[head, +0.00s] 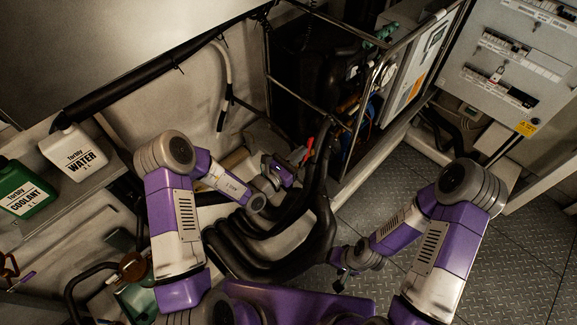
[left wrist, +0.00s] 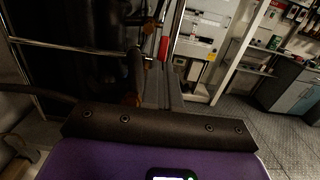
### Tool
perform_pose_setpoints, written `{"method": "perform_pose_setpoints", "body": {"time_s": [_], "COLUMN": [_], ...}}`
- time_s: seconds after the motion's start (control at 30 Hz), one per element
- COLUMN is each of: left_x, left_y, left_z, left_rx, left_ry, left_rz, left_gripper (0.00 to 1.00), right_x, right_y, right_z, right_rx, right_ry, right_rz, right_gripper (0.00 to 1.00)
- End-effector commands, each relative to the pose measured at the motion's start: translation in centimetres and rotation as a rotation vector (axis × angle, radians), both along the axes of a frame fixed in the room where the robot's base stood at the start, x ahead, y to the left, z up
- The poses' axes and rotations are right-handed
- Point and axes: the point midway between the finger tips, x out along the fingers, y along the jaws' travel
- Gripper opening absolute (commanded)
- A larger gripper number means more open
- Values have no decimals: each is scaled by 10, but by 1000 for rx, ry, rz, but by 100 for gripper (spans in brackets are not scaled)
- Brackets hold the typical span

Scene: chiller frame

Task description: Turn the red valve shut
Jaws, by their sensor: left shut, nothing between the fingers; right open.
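The red valve handle (head: 308,146) shows in the head view near the middle, beside thick black hoses and the metal frame. In the left wrist view a red handle (left wrist: 163,48) stands upright above the dark gripper body. My left gripper (head: 294,164) is shut and empty, with its tip close to the red handle. I cannot tell whether they touch. The valve body is mostly hidden by the gripper and hoses. My right gripper (head: 341,279) is open and empty, low over the floor side, well away from the valve.
Thick black hoses (head: 265,262) curve just below and right of the left gripper. A metal tube frame (head: 345,176) stands behind it. A white water jug (head: 73,153) and green coolant jug (head: 25,190) stand at left. The plated floor (head: 515,235) at right is clear.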

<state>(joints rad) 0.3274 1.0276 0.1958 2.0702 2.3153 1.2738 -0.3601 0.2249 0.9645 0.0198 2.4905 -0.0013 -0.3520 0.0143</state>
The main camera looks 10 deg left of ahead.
Motion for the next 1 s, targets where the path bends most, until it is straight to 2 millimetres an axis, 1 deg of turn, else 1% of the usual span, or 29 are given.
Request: {"method": "perform_pose_setpoints", "body": {"time_s": [0.03,0.1,0.4,0.87,1.0], "left_x": [4,7,12,12,7], "left_y": [-4,-6,-14,-12,-7], "left_z": [4,4,6,7,10], "left_rx": [-5,-5,-8,-9,-7], "left_ry": [-7,-9,-12,-11,-11], "left_rz": [-2,-2,-8,-6,-7], "left_gripper": [0,0,0,0,0], "right_x": [0,0,0,0,0], "right_y": [0,0,0,0,0], "right_z": [1,2,2,3,8], "right_rx": [0,0,0,0,0], "right_ry": [0,1,0,0,0], "right_rz": [0,0,0,0,0], "right_gripper": [75,75,75,75,75]}}
